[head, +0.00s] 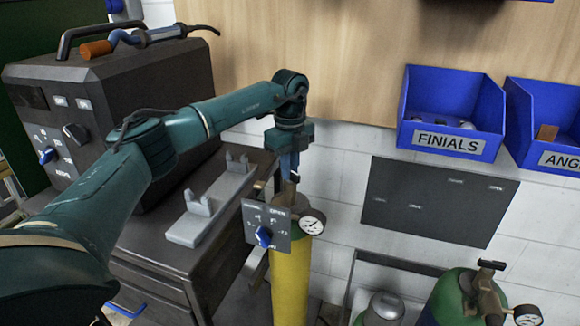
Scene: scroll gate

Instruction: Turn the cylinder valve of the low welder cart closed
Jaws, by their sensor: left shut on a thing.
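A yellow gas cylinder (289,280) stands upright beside the dark welder cart (160,250). A round white pressure gauge (312,223) sits at its top right. A grey panel with a blue knob (265,236) is at its top left. My left gripper (291,182) points down over the cylinder's top and is shut on the cylinder valve there. The jaws and my wrist hide most of the valve, so its turn angle cannot be told. My right gripper is not in view.
A welder (110,110) and a grey cradle (212,200) sit on the cart. Blue bins (452,140) hang at right, above a dark wall panel (435,205). A green cylinder (452,290) with a black handle (491,265) stands at lower right, near a grey cylinder (384,306).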

